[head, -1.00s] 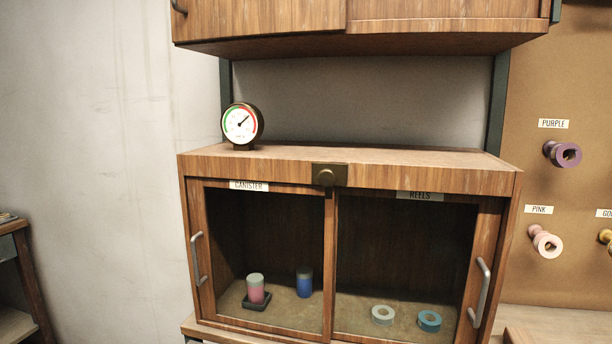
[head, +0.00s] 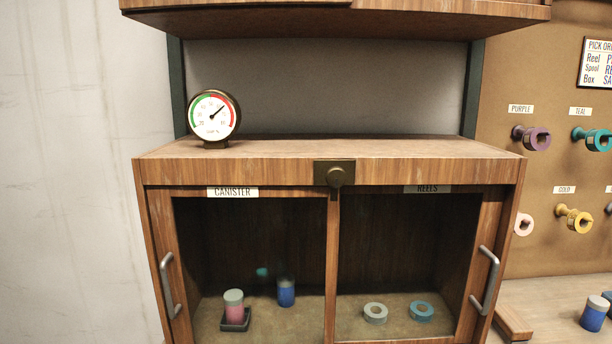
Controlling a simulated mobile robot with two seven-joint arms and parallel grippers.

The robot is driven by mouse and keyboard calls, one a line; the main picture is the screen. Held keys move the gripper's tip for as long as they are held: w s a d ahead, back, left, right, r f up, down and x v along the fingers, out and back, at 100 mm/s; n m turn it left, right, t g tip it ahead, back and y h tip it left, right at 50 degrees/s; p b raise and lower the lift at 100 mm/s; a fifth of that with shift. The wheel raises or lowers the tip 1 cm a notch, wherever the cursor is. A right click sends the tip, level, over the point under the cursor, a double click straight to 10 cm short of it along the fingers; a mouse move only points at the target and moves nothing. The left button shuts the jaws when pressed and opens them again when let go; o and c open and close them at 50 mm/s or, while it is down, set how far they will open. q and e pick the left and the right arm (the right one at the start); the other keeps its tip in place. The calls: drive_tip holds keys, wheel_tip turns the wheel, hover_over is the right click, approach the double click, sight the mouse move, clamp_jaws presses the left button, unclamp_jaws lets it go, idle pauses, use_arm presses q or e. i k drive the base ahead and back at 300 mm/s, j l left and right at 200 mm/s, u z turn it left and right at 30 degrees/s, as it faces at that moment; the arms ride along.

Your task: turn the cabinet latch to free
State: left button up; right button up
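The cabinet (head: 240,172) is wooden, with a left door labelled CANISTER (head: 233,192) and a right door labelled REELS (head: 428,188). Both doors appear closed, with grey handles at the left (head: 168,286) and right (head: 487,281). The latch's turned position is hard to tell. Neither of my grippers is in view.
A round gauge (head: 213,117) stands on the cabinet top at left. Behind the glass are a pink canister (head: 234,307), a blue canister (head: 286,293), a grey reel (head: 375,313) and a teal reel (head: 421,311). A pegboard (head: 560,235) with spools is at right.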

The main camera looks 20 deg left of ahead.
sight(335, 177)
drive_tip(key=j, duration=1.5)
drive_tip(key=i, duration=0.05)
